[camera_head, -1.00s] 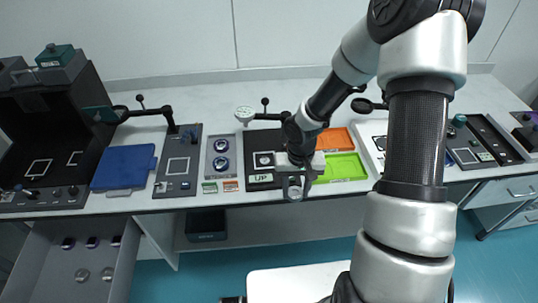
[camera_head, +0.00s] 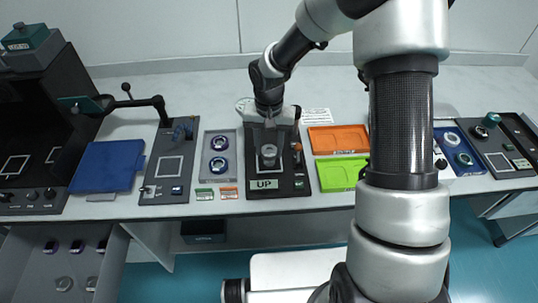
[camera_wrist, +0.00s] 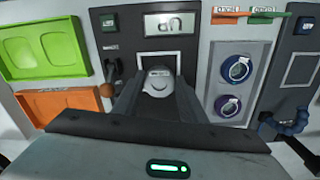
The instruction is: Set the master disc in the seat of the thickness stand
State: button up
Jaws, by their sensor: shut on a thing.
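The thickness stand (camera_head: 300,187) is a dark block with a display reading "UP", near the middle of the table. My gripper (camera_head: 268,148) points down over it and is shut on the grey metal master disc (camera_head: 268,158). In the wrist view, the disc (camera_wrist: 157,82) sits between the two dark fingers of my gripper (camera_wrist: 157,90). It overlaps the white-outlined square of the seat (camera_wrist: 157,58). The fingers and disc hide much of the seat, and I cannot tell whether the disc touches it.
A lever with an orange knob (camera_head: 296,147) stands at the stand's right side. A blue mat (camera_head: 105,165) lies further left.

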aim_at(269, 151)
jog(key=shift+f, duration=1.7)
jog(key=shift+f+b, duration=0.2)
jog(key=shift+b, duration=0.1)
jog(key=o, duration=1.2)
jog(key=shift+r, duration=0.1)
